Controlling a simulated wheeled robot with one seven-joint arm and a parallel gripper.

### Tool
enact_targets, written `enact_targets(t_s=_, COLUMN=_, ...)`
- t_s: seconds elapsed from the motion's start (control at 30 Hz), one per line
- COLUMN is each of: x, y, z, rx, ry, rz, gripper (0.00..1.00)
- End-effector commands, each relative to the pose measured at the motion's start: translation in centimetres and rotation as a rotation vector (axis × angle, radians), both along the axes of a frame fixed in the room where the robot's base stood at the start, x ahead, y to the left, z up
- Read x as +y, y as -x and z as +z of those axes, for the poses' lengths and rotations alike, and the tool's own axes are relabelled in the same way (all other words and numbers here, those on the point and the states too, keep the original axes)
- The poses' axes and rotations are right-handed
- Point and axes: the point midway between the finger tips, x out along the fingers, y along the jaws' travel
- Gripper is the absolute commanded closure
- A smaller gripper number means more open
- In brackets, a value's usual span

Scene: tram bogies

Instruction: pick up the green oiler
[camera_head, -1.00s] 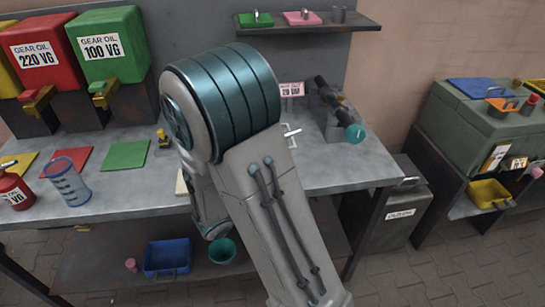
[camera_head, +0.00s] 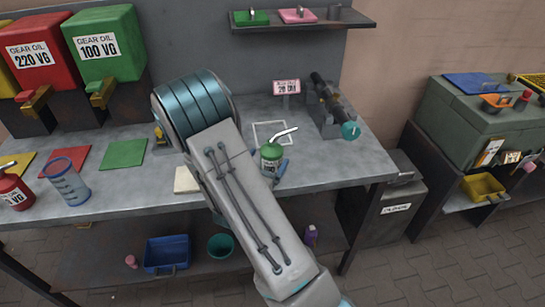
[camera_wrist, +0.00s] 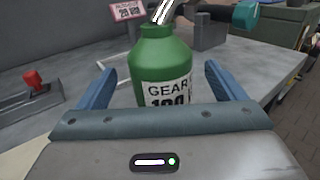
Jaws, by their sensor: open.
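The green oiler (camera_head: 271,157) stands upright on the grey workbench, with a white label and a bent metal spout pointing up to the right. In the wrist view the green oiler (camera_wrist: 165,62) is straight ahead, its label reading "GEAR" above a partly hidden number. My gripper (camera_wrist: 160,85) is open, with one blue finger on each side of the oiler's body. Gaps show between the fingers and the oiler. In the head view my arm hides most of the gripper; one blue finger (camera_head: 281,170) shows beside the oiler's lower right. The oiler's base is hidden in the wrist view.
A white square outline (camera_head: 270,131) lies behind the oiler. A pink sign (camera_head: 287,87) and a dark clamped device (camera_head: 330,105) stand behind and right. A red oiler (camera_head: 13,190) and a clear jug (camera_head: 67,183) stand at the left. The bench front right is clear.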

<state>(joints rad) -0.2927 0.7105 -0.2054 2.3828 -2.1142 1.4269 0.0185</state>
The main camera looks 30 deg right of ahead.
Motion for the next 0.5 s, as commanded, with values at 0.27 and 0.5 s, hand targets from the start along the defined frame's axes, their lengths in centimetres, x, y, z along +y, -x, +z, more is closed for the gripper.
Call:
enact_targets(t_s=0.27, x=-2.9, y=-2.1, z=1.5, rx=-0.001, ry=0.000, rz=-0.004, gripper=0.11)
enact_targets(t_s=0.5, x=-4.1, y=-3.2, z=1.2, rx=0.001, ry=-0.001, rz=-0.001, gripper=0.11)
